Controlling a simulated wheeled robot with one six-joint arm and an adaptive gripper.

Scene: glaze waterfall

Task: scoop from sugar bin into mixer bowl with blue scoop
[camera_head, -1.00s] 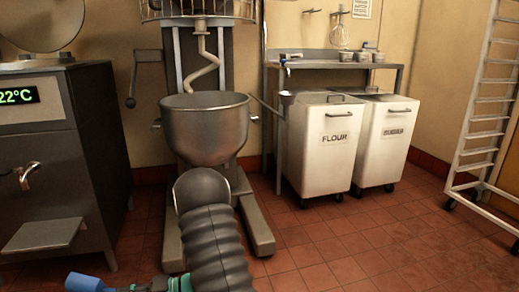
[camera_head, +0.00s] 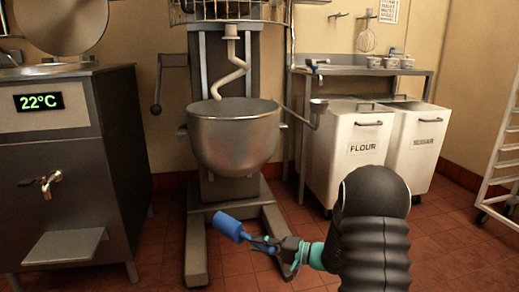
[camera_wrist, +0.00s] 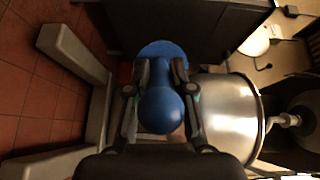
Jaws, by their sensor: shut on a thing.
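My gripper (camera_head: 270,246) is shut on the blue scoop (camera_head: 230,226), low in front of the mixer. In the wrist view the blue scoop (camera_wrist: 160,108) sits between the fingers of my gripper (camera_wrist: 160,75). What the scoop holds cannot be seen. The steel mixer bowl (camera_head: 233,143) stands above and behind the scoop in the head view; it also shows in the wrist view (camera_wrist: 228,108). The sugar bin (camera_head: 414,150) is the white bin at the right, behind my arm, with its lid on and its label blurred.
A white flour bin (camera_head: 352,170) stands left of the sugar bin, below a steel shelf table (camera_head: 340,68). The mixer's legs (camera_head: 196,250) reach forward on the red tiles. A steel machine reading 22°C (camera_head: 65,165) is at left. A rack (camera_head: 500,165) is at right.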

